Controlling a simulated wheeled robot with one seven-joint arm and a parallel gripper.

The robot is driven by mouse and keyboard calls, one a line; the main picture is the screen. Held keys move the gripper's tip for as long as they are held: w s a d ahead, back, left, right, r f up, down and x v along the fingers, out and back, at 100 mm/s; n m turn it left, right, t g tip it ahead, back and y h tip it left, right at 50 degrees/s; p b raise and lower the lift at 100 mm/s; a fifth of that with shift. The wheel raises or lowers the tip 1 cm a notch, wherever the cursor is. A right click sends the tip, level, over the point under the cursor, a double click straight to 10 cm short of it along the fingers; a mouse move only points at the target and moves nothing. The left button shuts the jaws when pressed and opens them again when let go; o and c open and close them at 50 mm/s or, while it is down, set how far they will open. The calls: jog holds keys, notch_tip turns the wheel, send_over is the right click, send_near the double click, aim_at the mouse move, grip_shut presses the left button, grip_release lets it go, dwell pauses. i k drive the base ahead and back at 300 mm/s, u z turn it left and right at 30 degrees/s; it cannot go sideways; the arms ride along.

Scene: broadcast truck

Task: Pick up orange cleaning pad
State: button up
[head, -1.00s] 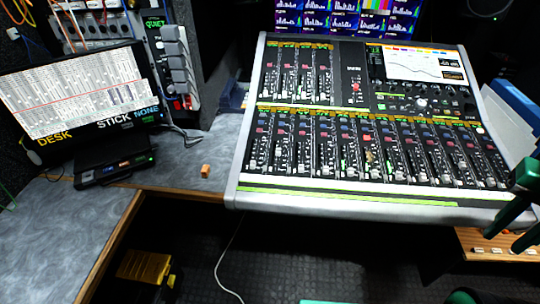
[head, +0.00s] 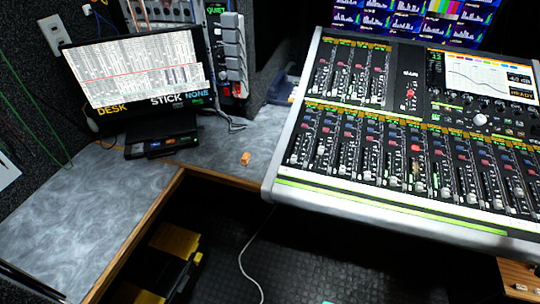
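A small orange block (head: 246,158), which looks like the orange cleaning pad, lies on the grey desk (head: 110,205) in the head view. It sits near the desk's front wooden edge, between the monitor and the mixing console. Nothing touches it. My gripper does not show in the current view.
The mixing console (head: 405,125) fills the right side. A monitor (head: 140,75) stands at the left with a black box (head: 160,142) before it. A yellow and black case (head: 172,248) is on the dark floor below. A white cable (head: 246,265) hangs down to the floor. The left desk is mostly bare.

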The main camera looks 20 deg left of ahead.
aim_at(245, 159)
jog(key=u, duration=1.05)
jog(key=i, duration=0.6)
jog(key=u, duration=0.7)
